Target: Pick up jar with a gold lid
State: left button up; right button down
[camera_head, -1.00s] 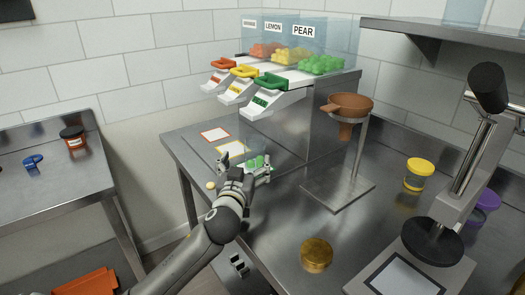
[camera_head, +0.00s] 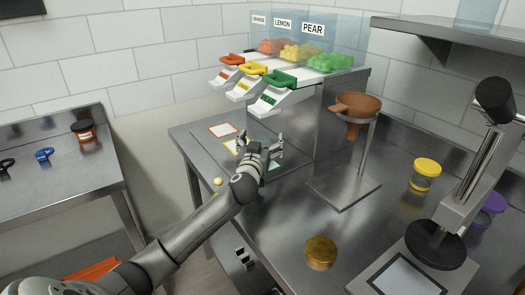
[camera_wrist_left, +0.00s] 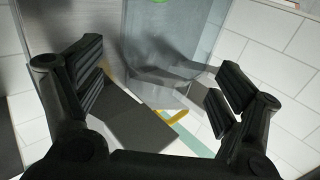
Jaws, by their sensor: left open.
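A jar with a gold lid (camera_head: 320,253) stands on the steel table, near its front edge in the head view. Its lid hides most of its body. My left gripper (camera_head: 261,146) is open, beyond the jar and to its left, beside the colour-edged cards and below the dispensers. In the left wrist view, the spread fingers (camera_wrist_left: 160,88) have nothing clearly held between them. The gold-lidded jar does not show there. My right gripper is not in view.
A funnel stand (camera_head: 344,186) is right of my left gripper. A yellow-lidded jar (camera_head: 426,172) and purple-lidded jar (camera_head: 492,205) stand further right. A machine with a black disc (camera_head: 435,243) is right of the gold lid. Dispensers (camera_head: 280,98) stand at the back.

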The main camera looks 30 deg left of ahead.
pick_arm(q)
jog(key=shift+w+a, duration=0.25)
jog(key=shift+w, duration=0.3)
jog(key=shift+c, duration=0.4)
jog(key=c, duration=1.4)
jog(key=shift+o, duration=0.2)
jog(key=shift+r, duration=0.6)
jog(key=r+b+v, duration=0.2)
jog(key=v, duration=1.6)
jog(key=shift+r, duration=0.15)
